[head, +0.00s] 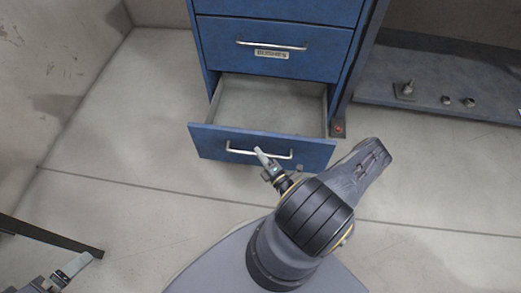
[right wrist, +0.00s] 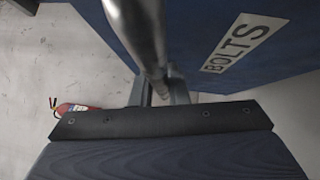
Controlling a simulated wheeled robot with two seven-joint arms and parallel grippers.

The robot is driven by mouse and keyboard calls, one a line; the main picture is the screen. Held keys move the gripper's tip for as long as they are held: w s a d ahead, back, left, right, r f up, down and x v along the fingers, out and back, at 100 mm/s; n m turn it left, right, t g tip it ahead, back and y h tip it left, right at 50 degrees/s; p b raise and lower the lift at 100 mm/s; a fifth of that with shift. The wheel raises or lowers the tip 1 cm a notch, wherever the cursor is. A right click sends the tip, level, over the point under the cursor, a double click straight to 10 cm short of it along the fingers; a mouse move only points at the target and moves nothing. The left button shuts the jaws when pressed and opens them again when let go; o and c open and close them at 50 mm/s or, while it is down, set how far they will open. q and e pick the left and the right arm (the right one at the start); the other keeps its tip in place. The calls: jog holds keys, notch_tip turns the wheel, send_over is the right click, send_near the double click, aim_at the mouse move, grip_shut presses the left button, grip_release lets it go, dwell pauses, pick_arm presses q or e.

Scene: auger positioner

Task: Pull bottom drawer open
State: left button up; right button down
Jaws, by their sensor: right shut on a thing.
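The blue cabinet's bottom drawer (head: 205,141) stands partly pulled out, and its grey inside looks empty. Its silver bar handle (head: 280,156) runs across the front. My right gripper (head: 262,158) is shut on this handle near its middle. In the right wrist view the bar handle (right wrist: 140,35) passes between the fingers (right wrist: 163,90), beside a drawer front labelled BOLTS (right wrist: 240,42). My left gripper (head: 73,266) is at the lower left, away from the cabinet; its jaw state is unclear.
A closed drawer with a label (head: 270,54) sits above the open one. A shelf (head: 440,92) with several small metal parts is at the right. The floor left of the cabinet is clear.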

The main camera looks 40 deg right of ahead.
jog(key=shift+s+a, duration=0.25)
jog(key=c, duration=1.4)
grip_release()
jog(key=s+f+p, duration=0.1)
jog(key=s, duration=0.6)
jog(key=shift+s+a, duration=0.2)
jog(key=shift+s, duration=0.2)
jog(key=shift+f, duration=0.1)
